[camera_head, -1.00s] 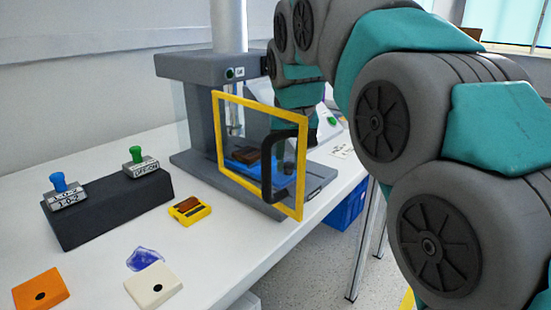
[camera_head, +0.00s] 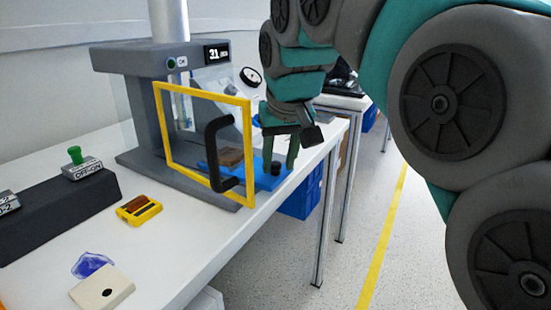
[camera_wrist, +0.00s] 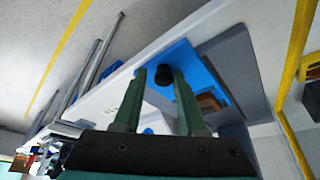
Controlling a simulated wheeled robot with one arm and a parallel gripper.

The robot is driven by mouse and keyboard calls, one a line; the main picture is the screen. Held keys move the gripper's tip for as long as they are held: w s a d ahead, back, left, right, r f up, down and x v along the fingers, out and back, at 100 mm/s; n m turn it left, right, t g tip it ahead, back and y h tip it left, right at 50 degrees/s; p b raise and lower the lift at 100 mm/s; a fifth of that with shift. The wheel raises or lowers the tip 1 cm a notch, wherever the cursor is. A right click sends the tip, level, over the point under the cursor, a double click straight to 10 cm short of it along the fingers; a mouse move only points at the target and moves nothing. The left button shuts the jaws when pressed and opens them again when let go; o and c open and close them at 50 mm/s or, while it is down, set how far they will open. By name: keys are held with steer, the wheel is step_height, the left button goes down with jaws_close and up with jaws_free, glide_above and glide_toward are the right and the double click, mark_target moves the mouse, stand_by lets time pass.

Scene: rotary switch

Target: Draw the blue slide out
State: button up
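The blue slide (camera_head: 266,181) lies low on the machine, its outer end showing to the right of the yellow door frame. A black knob (camera_head: 276,168) stands on that end. In the wrist view the blue slide (camera_wrist: 207,82) carries a brown block (camera_wrist: 209,103), and the knob (camera_wrist: 160,73) shows between the fingertips. My gripper (camera_head: 280,165) is over the outer end of the slide, fingers pointing down on either side of the knob. In the wrist view my gripper (camera_wrist: 160,76) is open, with gaps visible beside the knob.
The yellow door frame (camera_head: 163,125) stands open with its black handle (camera_head: 211,150) left of my gripper. A grey stand (camera_head: 137,120) is behind it. The yellow block (camera_head: 139,209) and dark switch box (camera_head: 60,210) are on the white table. The floor to the right is clear.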

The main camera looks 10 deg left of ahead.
steer(key=shift+o, duration=1.3)
steer(key=v, duration=0.7)
steer(key=shift+s+r, duration=0.2)
steer(key=shift+r, duration=0.15)
steer(key=shift+d, duration=0.1)
steer(key=s+d+f+m+g+h, duration=0.1)
steer(key=s+d+f, duration=0.3)
steer(key=d+f, duration=0.4)
steer(key=s+d+f+m+g+h, duration=0.15)
steer(key=s+d+f, duration=0.3)
steer(key=f, duration=0.45)
steer(key=s+d+f+m+g, duration=0.1)
steer(key=s+d+f, duration=0.2)
steer(key=s+f, duration=0.5)
steer(key=s+d+f+m+g, duration=0.1)
steer(key=s+d+f, duration=0.3)
steer(key=s+f, duration=0.4)
steer(key=shift+s+d+f+g+y, duration=0.15)
steer(key=shift+s+d+g+y, duration=0.1)
steer(key=shift+s+g+y, duration=0.35)
